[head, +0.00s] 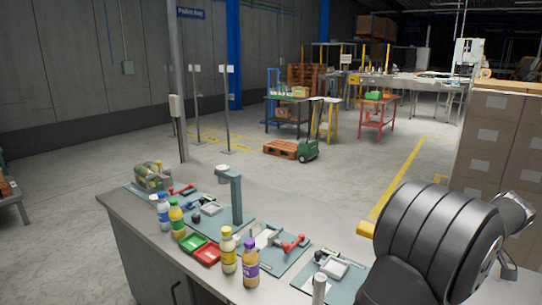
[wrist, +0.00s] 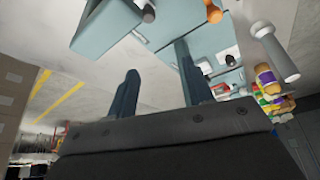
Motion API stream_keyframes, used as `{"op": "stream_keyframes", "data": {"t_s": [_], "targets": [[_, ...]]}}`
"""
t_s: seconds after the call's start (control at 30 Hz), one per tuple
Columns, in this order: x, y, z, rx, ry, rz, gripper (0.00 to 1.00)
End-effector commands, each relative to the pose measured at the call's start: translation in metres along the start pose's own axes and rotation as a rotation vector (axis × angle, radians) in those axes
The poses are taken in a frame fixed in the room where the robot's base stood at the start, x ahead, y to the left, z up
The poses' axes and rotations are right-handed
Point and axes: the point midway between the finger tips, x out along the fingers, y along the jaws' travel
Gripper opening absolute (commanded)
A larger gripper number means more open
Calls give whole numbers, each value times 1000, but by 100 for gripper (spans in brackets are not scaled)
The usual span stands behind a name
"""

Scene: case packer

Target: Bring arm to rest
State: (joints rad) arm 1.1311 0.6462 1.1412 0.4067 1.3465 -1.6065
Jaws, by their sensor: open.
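My gripper (wrist: 158,60) shows in the wrist view with its two dark fingers spread apart and nothing between them. In the head view my dark arm fills the lower right, and the gripper itself cannot be made out there. The wrist view is steeply tilted. It shows a workbench with teal mats (wrist: 105,25) beyond the fingers, with no visible contact. In the head view the grey bench (head: 125,215) runs along the lower left to the middle.
Bottles, including a purple-capped one (head: 250,262) and a yellow-capped one (head: 228,250), stand on the bench near a green tray (head: 193,243) and a red tray (head: 207,254). A teal post (head: 236,200) rises behind. Stacked cartons (head: 492,135) stand right. Open floor lies beyond the bench.

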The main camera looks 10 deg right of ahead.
Motion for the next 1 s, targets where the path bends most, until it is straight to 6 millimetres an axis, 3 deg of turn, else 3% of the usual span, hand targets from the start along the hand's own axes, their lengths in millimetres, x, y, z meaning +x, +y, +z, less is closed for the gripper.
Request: {"op": "stream_keyframes", "data": {"t_s": [0.1,0.3,1.0], "targets": [[19,-1,-2,-5,-2,-8,47],[29,-1,-2,-6,-3,-6,47],[30,-1,-2,-7,-4,-6,47]]}}
